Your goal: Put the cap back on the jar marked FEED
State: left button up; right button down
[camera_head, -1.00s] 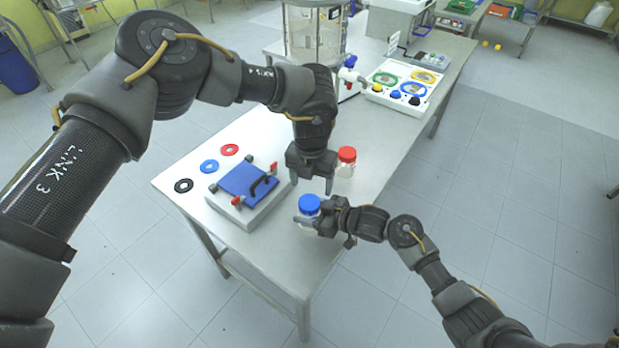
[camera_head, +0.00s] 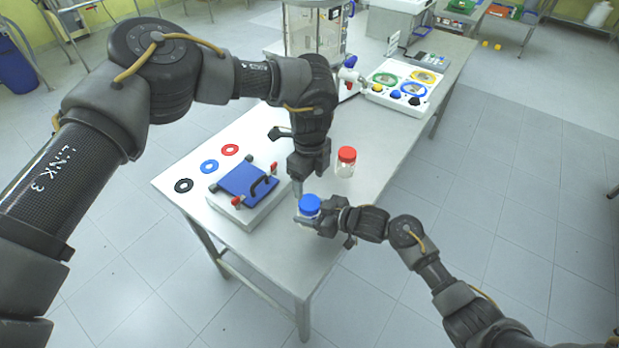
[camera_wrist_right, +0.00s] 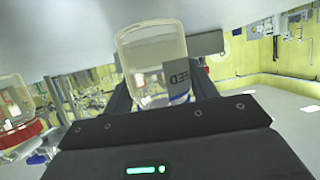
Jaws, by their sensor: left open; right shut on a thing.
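The jar marked FEED (camera_wrist_right: 152,55) is clear glass and shows upside down in the right wrist view, its label at the right side. My right gripper (camera_head: 318,222) is shut around the jar near the table's front edge. A blue cap (camera_head: 309,204) sits at the jar's top in the head view; I cannot tell whether it is fully seated. My left gripper (camera_head: 299,188) is open, pointing down, with its fingertips just above and behind the blue cap. Its far finger is mostly hidden.
A red-capped jar (camera_head: 346,162) stands just behind, on the steel table (camera_head: 290,262). A blue-topped clamp fixture (camera_head: 246,184) lies to the left, with black, blue and red rings beyond it. A glass reactor (camera_head: 312,35) and a white panel (camera_head: 406,88) stand farther back.

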aim_at(310, 202)
pick_arm(q)
jog(key=shift+f, duration=4.05)
jog(key=shift+c, duration=0.2)
jog(key=c, duration=0.9)
jog(key=m, duration=0.6)
jog(key=shift+m, duration=0.3)
jog(key=shift+c, duration=0.2)
jog(key=o, duration=1.1)
jog(key=shift+c, duration=0.2)
